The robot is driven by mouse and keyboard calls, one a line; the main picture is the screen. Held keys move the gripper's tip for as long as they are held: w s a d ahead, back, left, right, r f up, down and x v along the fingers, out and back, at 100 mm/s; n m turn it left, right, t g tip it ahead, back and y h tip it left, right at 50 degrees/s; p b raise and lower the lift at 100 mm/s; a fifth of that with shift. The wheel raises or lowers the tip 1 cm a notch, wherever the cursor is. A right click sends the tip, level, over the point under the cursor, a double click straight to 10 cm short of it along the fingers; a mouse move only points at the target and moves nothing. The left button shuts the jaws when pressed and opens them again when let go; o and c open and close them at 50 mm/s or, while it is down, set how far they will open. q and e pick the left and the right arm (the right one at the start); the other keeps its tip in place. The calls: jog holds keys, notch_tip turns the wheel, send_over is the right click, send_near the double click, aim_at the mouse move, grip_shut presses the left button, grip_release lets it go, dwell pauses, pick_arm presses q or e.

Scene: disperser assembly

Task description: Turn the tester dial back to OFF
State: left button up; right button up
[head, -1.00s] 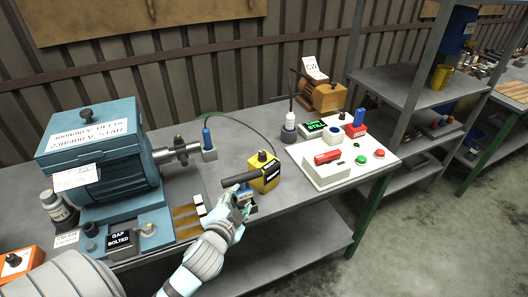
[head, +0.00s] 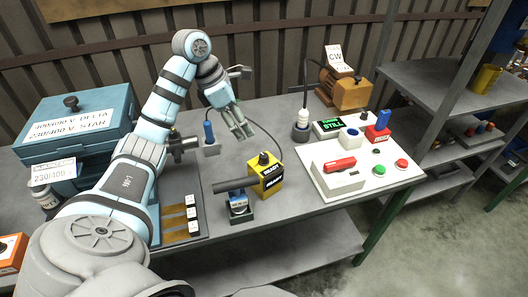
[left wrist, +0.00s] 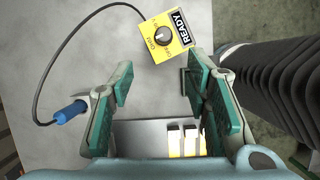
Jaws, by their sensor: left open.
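The yellow tester (head: 266,178) stands on the bench with a black dial on top and a label reading READY. In the left wrist view the tester (left wrist: 165,36) is beyond the fingertips, and its dial (left wrist: 163,34) sits among printed settings, including OHM. I cannot tell for sure which setting the dial points to. My left gripper (head: 240,127) is open and empty, above the bench and behind-left of the tester in the head view. Its two green-padded fingers (left wrist: 160,80) are wide apart and touch nothing visible. My right gripper is not in view.
A white panel (head: 360,180) with buttons lies to the right. Contact blocks (head: 192,213) are in front.

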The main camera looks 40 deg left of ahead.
pick_arm(q)
jog(key=b, duration=0.2)
send_near(263, 155)
jog(key=f, duration=0.2)
jog(key=x, duration=0.7)
jog(key=shift+w+d+r, duration=0.25)
jog(key=shift+w, duration=0.15)
jog(key=shift+f, duration=0.1)
jog(key=shift+s, duration=0.15)
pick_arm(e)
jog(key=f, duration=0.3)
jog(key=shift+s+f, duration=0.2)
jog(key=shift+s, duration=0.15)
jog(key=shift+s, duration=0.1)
